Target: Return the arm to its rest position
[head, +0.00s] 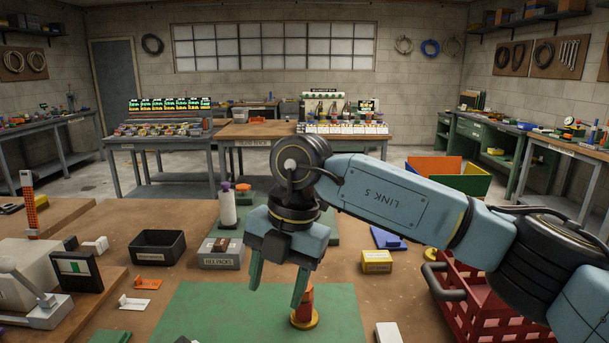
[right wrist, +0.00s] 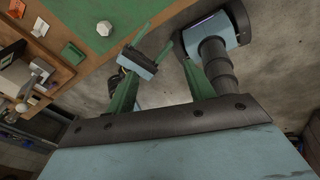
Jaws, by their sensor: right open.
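My right gripper (head: 275,292) hangs pointing down in the head view, over the near part of the workbench. Its two green fingers are spread apart with nothing between them. A red piece on a yellow round base (head: 304,320) stands on the green mat (head: 220,312), partly covered by one fingertip in the picture. In the right wrist view the fingers of my right gripper (right wrist: 162,82) are apart and empty, with floor beyond. My left gripper (right wrist: 161,33) shows there too, its green fingers apart and empty. It is outside the head view.
On the bench are a black bin (head: 157,246), a grey labelled box (head: 221,254), a yellow box (head: 377,262) and a white block (head: 388,333). A red crate (head: 480,300) stands at the right, beneath my right arm. Bare floor (right wrist: 250,100) shows beyond the bench edge.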

